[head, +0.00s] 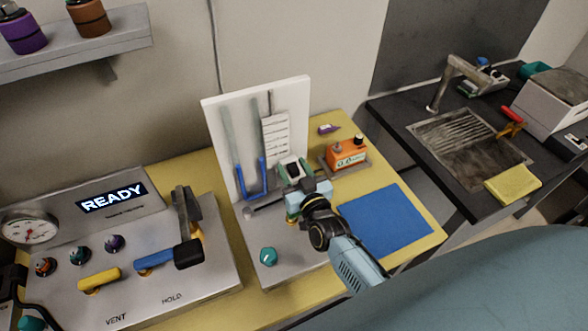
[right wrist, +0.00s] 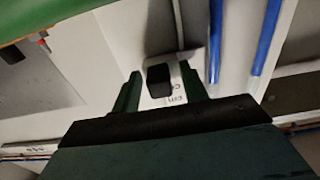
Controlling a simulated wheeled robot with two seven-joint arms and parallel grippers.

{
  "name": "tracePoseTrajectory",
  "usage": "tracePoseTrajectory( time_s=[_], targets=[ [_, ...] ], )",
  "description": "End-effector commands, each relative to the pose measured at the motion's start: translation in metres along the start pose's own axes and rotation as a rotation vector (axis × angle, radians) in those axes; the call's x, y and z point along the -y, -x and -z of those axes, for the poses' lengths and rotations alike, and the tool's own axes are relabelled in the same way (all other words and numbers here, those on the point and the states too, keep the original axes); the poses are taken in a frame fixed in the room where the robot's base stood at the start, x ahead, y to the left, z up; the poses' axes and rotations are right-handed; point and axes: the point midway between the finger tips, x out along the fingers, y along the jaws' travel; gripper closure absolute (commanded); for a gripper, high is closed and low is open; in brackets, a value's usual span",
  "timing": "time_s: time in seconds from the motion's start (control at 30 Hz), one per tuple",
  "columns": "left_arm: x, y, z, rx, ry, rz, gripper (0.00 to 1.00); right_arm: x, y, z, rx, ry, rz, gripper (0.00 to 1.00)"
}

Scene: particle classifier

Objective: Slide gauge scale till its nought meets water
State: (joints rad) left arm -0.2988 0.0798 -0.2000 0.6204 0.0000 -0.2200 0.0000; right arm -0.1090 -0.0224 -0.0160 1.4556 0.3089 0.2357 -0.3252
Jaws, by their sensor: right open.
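A white upright board (head: 217,125) carries a U-shaped tube with blue water (head: 241,185); the water stands in both legs. The white gauge scale (head: 275,130) with dark lines is on the board, right of the tube. Its lower part and nought are hidden by my right gripper in the head view. My right gripper (head: 292,172) is open at the scale's lower end. In the right wrist view, its two fingers (right wrist: 160,88) stand either side of a black knob (right wrist: 158,74) on the white scale, without visibly closing on it. Blue water (right wrist: 266,38) shows beside it. My left gripper is out of view.
A teal knob (head: 268,256) sits on the gauge's base. An orange meter (head: 347,155) and a blue mat (head: 385,222) are to the right. A grey console (head: 150,275) reading READY stands left. A sink (head: 460,145) is farther right.

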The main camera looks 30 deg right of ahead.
Motion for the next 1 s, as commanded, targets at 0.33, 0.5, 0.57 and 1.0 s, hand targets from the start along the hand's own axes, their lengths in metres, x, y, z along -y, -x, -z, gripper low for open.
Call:
tracePoseTrajectory(
  time_s=[0.33,0.5,0.57,1.0],
  targets=[
    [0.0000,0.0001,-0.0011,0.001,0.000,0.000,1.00,0.0000,0.0002,0.0002,-0.001,0.000,0.000,0.88],
    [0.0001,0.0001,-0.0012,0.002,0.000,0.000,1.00,0.0000,0.0003,0.0003,-0.001,0.000,0.000,1.00],
    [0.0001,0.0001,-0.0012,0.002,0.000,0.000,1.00,0.0000,0.0003,0.0003,-0.001,0.000,0.000,1.00],
    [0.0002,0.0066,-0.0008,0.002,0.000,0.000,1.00,0.0001,0.0003,0.0023,0.000,0.000,0.000,1.00]
  ],
)
